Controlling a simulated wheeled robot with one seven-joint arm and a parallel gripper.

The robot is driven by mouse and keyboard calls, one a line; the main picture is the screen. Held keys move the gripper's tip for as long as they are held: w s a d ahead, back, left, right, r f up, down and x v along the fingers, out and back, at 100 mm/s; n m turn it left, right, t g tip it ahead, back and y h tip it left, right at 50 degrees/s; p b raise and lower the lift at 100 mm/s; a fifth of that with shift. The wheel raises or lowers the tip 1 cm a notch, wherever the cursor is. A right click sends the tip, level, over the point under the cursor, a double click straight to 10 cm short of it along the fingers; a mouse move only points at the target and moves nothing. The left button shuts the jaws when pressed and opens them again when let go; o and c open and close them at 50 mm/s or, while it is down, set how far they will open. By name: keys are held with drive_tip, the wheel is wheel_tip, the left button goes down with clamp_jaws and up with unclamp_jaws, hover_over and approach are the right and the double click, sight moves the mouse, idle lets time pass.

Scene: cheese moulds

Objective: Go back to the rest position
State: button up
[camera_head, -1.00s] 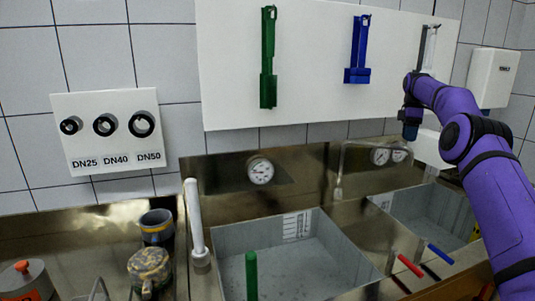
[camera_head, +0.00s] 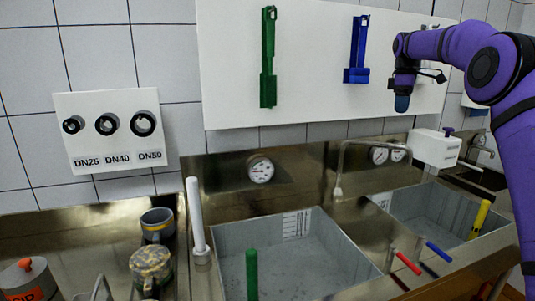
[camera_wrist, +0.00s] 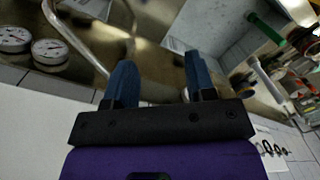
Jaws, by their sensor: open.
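My purple arm reaches in from the right in the head view. My gripper (camera_head: 402,101) points down in front of the white wall board, right of the blue hanging tool. In the wrist view my gripper (camera_wrist: 160,80) shows two blue fingers set well apart, with nothing between them. It is open and empty, above the sinks and touching nothing that I can see.
The white board (camera_head: 310,100) holds a green tool (camera_head: 268,60) and a blue tool (camera_head: 358,50). Below are two grey sinks (camera_head: 345,240), a faucet (camera_head: 340,165) and gauges (camera_head: 261,170). A white box (camera_head: 435,149) is at the right. Cups (camera_head: 157,225) stand at the left.

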drive_tip(key=s+a+r+m+t, duration=0.1)
drive_tip(key=s+a+r+m, duration=0.15)
drive_tip(key=s, duration=0.65)
drive_tip(key=s+a+r+m+t, duration=0.1)
drive_tip(key=s+a+r, duration=0.25)
drive_tip(key=s, duration=0.45)
drive_tip(key=s+a+r+m+t, duration=0.15)
drive_tip(key=s+a, duration=0.25)
drive_tip(key=s, duration=0.5)
drive_tip(key=s+f+m, duration=0.2)
drive_tip(key=s+f, duration=0.2)
drive_tip(key=s, duration=0.4)
drive_tip(key=s+a+f+m+t, duration=0.1)
drive_tip(key=s+f, duration=0.3)
drive_tip(key=s, duration=0.5)
drive_tip(key=s+a+f+m+t, duration=0.1)
drive_tip(key=s+f+m, duration=0.2)
drive_tip(key=s+f, duration=0.2)
drive_tip(key=s, duration=0.3)
drive_tip(key=shift+s, duration=0.2)
